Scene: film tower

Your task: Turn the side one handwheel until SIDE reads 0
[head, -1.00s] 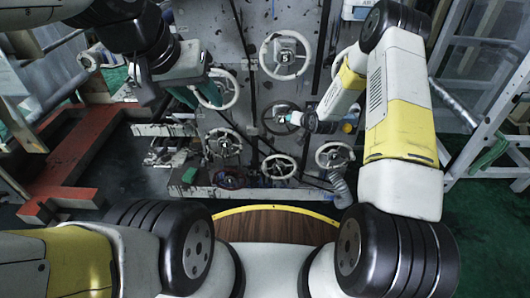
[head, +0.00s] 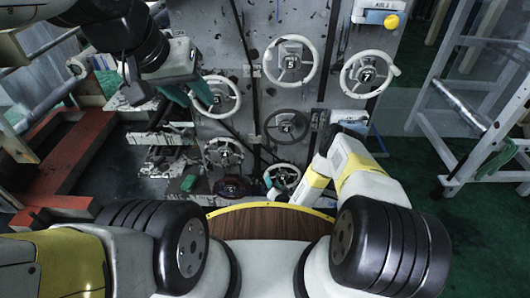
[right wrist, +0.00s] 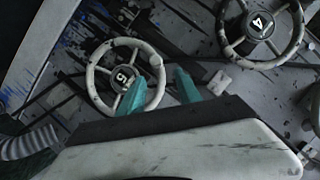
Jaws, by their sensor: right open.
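Several handwheels stand on the grey panel in the head view. A white one marked like S or 5 (head: 290,40) is at upper middle, one marked 7 (head: 348,80) is at its right. Another white wheel (head: 238,98) is by my left gripper (head: 200,93), whose teal finger overlaps its rim. My right gripper (head: 268,183) is low, by the lower middle wheel (head: 283,189). In the right wrist view my right gripper (right wrist: 173,86) is open and empty, its fingertips over or beside the rim of a wheel marked 5 (right wrist: 95,86); contact is unclear. No SIDE reading is legible.
A darker wheel (head: 287,111) and a lower left wheel (head: 222,153) are also on the panel. A wheel marked 4 (right wrist: 262,65) and a grey corrugated hose (right wrist: 28,143) flank the right gripper. A white ladder (head: 440,150) stands right; red beams (head: 65,150) lie left.

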